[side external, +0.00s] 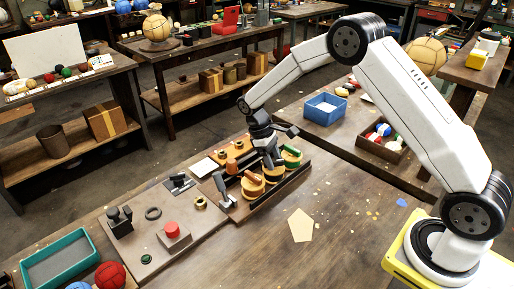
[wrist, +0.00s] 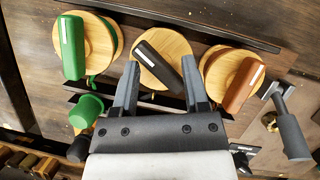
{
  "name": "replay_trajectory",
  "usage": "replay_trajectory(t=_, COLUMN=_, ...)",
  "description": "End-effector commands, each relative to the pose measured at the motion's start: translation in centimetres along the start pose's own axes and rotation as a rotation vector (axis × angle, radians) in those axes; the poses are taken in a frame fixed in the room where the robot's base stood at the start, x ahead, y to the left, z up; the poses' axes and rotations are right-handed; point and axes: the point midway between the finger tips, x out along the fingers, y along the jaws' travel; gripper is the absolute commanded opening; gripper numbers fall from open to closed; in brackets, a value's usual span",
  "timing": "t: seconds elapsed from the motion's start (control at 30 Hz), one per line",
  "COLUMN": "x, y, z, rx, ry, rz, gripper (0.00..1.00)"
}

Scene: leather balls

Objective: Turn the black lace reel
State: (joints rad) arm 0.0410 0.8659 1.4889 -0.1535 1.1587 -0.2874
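The black lace reel is the middle of three round wooden reels in the wrist view, a pale disc (wrist: 172,43) with a slanted black bar (wrist: 158,65) across it. My gripper (wrist: 159,62) is open, with one finger on either side of the bar's lower part in this view. I cannot tell whether the fingers touch the bar or disc. In the side external view my gripper (side external: 272,162) is down over the row of reels and partly hides the middle one.
A reel with a green bar (wrist: 72,47) is on the left and one with a brown bar (wrist: 243,88) on the right. A green knob (wrist: 86,111) and a grey-handled lever (wrist: 291,133) stand close.

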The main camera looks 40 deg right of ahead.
Motion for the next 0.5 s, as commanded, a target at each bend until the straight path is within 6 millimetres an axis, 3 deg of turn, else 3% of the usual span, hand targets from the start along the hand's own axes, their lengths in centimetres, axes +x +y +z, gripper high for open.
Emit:
replay_trajectory(t=0.27, x=-1.6, y=0.0, z=0.0, rx=0.000, ry=0.002, rz=0.001, gripper=0.57)
replay_trajectory(t=0.5, x=-4.8, y=0.0, z=-0.1, rx=0.000, ry=0.003, rz=0.001, gripper=0.57)
